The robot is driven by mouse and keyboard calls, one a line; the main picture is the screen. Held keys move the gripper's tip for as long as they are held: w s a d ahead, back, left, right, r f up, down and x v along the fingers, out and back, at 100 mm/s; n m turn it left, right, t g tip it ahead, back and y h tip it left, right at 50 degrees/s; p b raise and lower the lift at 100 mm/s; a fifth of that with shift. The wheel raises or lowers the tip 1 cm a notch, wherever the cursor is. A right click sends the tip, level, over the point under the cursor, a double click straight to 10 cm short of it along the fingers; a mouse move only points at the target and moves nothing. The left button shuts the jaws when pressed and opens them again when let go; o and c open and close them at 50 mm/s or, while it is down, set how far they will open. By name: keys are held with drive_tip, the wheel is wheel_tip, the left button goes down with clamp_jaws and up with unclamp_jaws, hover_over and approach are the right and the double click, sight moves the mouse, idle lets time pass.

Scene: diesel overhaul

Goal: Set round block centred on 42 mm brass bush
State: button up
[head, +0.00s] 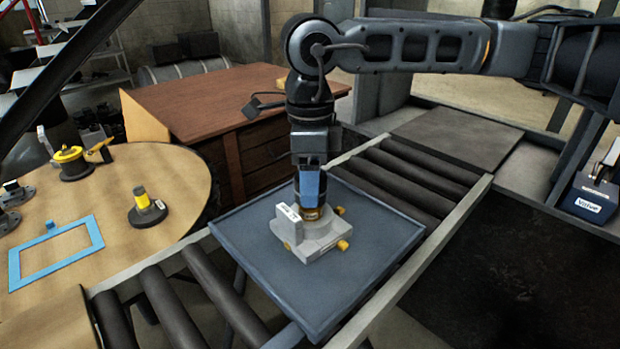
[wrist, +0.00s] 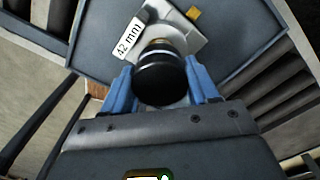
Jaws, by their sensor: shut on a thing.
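My gripper (head: 310,190) points down over the grey fixture, its blue fingers shut on a black round block (wrist: 160,80). The fixture (head: 318,240) has a raised end with a white label and brass-coloured knobs. In the wrist view the label (wrist: 131,38) reads "42 mm". A brass ring, the bush (head: 311,213), shows right under the gripper on the fixture. In the wrist view the block overlaps a silver and brass band (wrist: 161,46) and hides most of what lies below. I cannot tell whether block and bush touch or are exactly centred.
The fixture stands on a blue-grey tray (head: 375,250) on a roller conveyor (head: 420,180). A round wooden table (head: 180,185) at left holds a blue frame (head: 55,252) and yellow-topped parts (head: 145,205). A brown desk (head: 200,100) stands behind.

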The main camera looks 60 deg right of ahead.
drive_tip(key=shift+f+b, duration=0.3)
drive_tip(key=shift+b, duration=0.45)
idle(0.6)
drive_tip(key=o, duration=1.3)
drive_tip(key=shift+o, duration=0.2)
drive_tip(key=shift+r+p, duration=1.8)
drive_tip(key=shift+r, duration=2.7)
